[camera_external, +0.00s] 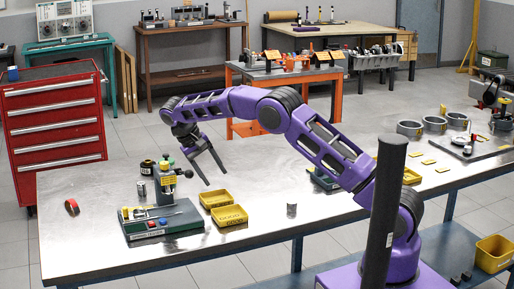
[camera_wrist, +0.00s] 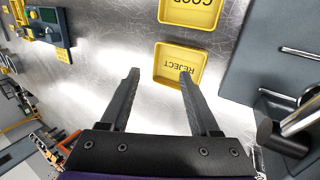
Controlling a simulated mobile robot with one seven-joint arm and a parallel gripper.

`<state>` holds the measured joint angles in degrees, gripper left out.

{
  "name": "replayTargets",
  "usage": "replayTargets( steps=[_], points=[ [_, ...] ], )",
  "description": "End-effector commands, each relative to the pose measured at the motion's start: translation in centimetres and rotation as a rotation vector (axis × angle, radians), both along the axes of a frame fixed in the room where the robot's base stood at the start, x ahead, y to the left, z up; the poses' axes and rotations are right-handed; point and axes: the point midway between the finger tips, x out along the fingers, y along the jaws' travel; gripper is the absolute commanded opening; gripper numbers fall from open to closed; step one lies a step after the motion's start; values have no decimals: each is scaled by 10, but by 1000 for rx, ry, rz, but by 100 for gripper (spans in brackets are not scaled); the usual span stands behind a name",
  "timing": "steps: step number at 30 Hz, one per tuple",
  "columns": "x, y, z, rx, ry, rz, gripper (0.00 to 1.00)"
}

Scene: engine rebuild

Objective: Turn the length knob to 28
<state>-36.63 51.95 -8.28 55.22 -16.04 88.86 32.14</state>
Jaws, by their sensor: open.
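My gripper (camera_external: 216,179) is open and empty, pointing down above the metal bench. It hangs above and behind the yellow trays, to the right of a green-and-grey bench device (camera_external: 163,222) with an upright column. In the wrist view my gripper (camera_wrist: 159,74) has its fingers spread, with the REJECT tray between and beyond the tips. The device's grey body (camera_wrist: 262,60) fills the right side there, with a metal bar. A second, blue-green device (camera_wrist: 45,32) shows at upper left, and partly behind my arm in the external view (camera_external: 322,181). I cannot make out a length knob or its reading.
Two yellow trays, GOOD (camera_wrist: 190,12) and REJECT (camera_wrist: 180,66), lie beside the device. A small metal cylinder (camera_external: 291,209) and a red-and-black ring (camera_external: 71,206) are on the bench (camera_external: 90,240). Metal rings (camera_external: 434,125) stand at right. Bench space left of the device is mostly clear.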

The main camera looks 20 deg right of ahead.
Motion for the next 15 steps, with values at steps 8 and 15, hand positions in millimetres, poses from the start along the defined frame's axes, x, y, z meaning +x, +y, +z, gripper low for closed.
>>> replayTargets(
  steps=[8,15],
  points=[
    [-9,-30,150,-733,-42,468,63],
    [-35,-23,267,-1168,5,587,63]
  ],
)
